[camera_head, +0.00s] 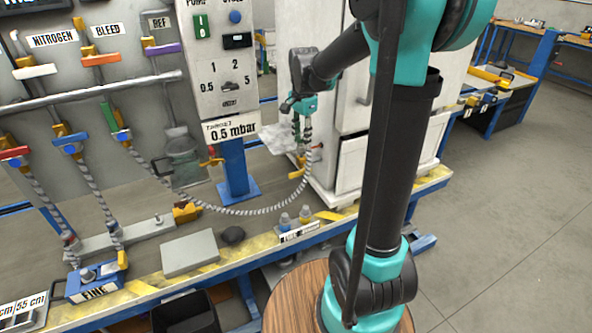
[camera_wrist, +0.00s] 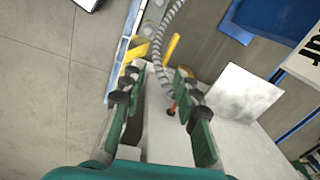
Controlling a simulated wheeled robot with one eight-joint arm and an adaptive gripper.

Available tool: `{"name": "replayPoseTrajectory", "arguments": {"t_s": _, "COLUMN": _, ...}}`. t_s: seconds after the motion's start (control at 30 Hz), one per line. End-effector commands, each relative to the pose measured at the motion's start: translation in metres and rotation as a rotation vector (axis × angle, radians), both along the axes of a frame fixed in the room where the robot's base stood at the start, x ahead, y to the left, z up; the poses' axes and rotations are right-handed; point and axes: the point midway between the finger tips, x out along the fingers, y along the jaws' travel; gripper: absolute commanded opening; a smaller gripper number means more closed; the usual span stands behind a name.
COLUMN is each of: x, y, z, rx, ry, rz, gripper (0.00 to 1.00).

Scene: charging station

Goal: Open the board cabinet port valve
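The white board cabinet (camera_head: 345,160) stands on the bench right of the control panel. A grey ribbed hose (camera_head: 262,209) curves up to its left side, where a small red part (camera_head: 318,146) shows beside my gripper. My gripper (camera_head: 302,142) points down close to that side. In the wrist view my gripper (camera_wrist: 157,84) is open, with nothing held between its green fingers. The hose (camera_wrist: 158,40) runs between the fingertips, beside a yellow handle (camera_wrist: 171,49). A small orange-red part (camera_wrist: 172,110) shows between the fingers. The port valve's exact setting is hard to tell.
A white panel marked 0.5 mbar (camera_head: 231,130) stands on a blue post left of my gripper. A rack of coloured valves (camera_head: 70,145) fills the left. A grey block (camera_head: 190,253) and small bottles (camera_head: 305,212) sit at the bench front. Open floor lies at right.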

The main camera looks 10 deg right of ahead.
Motion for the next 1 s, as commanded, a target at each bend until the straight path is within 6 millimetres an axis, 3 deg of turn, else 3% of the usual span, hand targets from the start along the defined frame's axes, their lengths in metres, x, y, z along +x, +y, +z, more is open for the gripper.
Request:
{"name": "replayPoseTrajectory", "arguments": {"t_s": 0.03, "x": 0.013, "y": 0.005, "z": 0.005, "rx": 0.001, "ry": 0.018, "rz": -0.054, "gripper": 0.31}}
{"name": "replayPoseTrajectory", "arguments": {"t_s": 0.13, "x": 0.028, "y": 0.011, "z": 0.01, "rx": 0.0, "ry": 0.044, "rz": -0.142, "gripper": 0.31}}
{"name": "replayPoseTrajectory", "arguments": {"t_s": 0.37, "x": 0.036, "y": 0.014, "z": 0.006, "rx": -0.002, "ry": 0.059, "rz": -0.202, "gripper": 0.31}}
{"name": "replayPoseTrajectory", "arguments": {"t_s": 0.57, "x": 0.036, "y": 0.014, "z": -0.025, "rx": -0.001, "ry": 0.058, "rz": -0.201, "gripper": 0.31}}
{"name": "replayPoseTrajectory", "arguments": {"t_s": 1.0, "x": 0.036, "y": 0.013, "z": -0.112, "rx": -0.001, "ry": 0.058, "rz": -0.2, "gripper": 0.31}}
